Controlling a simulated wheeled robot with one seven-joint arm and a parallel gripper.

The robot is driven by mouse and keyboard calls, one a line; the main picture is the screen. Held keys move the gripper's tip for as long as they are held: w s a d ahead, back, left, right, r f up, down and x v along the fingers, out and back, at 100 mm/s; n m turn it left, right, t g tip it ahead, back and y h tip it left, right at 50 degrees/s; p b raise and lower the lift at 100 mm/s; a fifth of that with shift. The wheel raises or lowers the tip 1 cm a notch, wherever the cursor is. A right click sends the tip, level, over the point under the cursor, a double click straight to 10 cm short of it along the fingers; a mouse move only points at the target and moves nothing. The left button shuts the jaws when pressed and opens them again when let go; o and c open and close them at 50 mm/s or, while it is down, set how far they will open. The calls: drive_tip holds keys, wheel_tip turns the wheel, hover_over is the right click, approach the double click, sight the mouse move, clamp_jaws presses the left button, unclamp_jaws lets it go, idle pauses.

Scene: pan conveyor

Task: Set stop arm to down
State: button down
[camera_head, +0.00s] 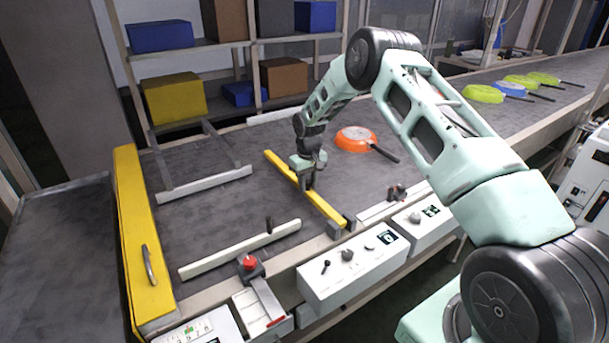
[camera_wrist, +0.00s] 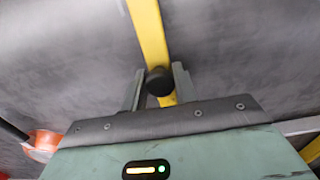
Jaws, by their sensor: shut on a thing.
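The stop arm looks like the long yellow bar (camera_head: 326,208) that lies low across the grey belt in the head view. Its front end meets a grey block at the belt's near edge. In the wrist view the yellow bar (camera_wrist: 148,30) runs away from my gripper (camera_wrist: 155,82). A dark round knob (camera_wrist: 159,81) on the bar sits between my two fingers. My gripper is shut on this knob; it also shows over the middle of the bar in the head view (camera_head: 308,186). The fingers hide part of the bar there.
An orange pan (camera_head: 356,139) stands on the belt just behind the bar. Green and blue pans (camera_head: 509,88) are farther up the belt. A white bar (camera_head: 240,249) with a dark knob lies at the front left. A yellow gate (camera_head: 137,230) closes the left end. White control boxes (camera_head: 352,268) line the front.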

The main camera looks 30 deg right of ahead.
drive_tip(key=shift+f, duration=0.3)
drive_tip(key=c, duration=1.1)
unclamp_jaws()
drive_tip(key=shift+f, duration=0.1)
drive_tip(key=shift+c, duration=0.2)
wheel_tip(320, 180, up, 18)
drive_tip(key=b, duration=0.3)
drive_tip(key=shift+w+f, duration=0.2)
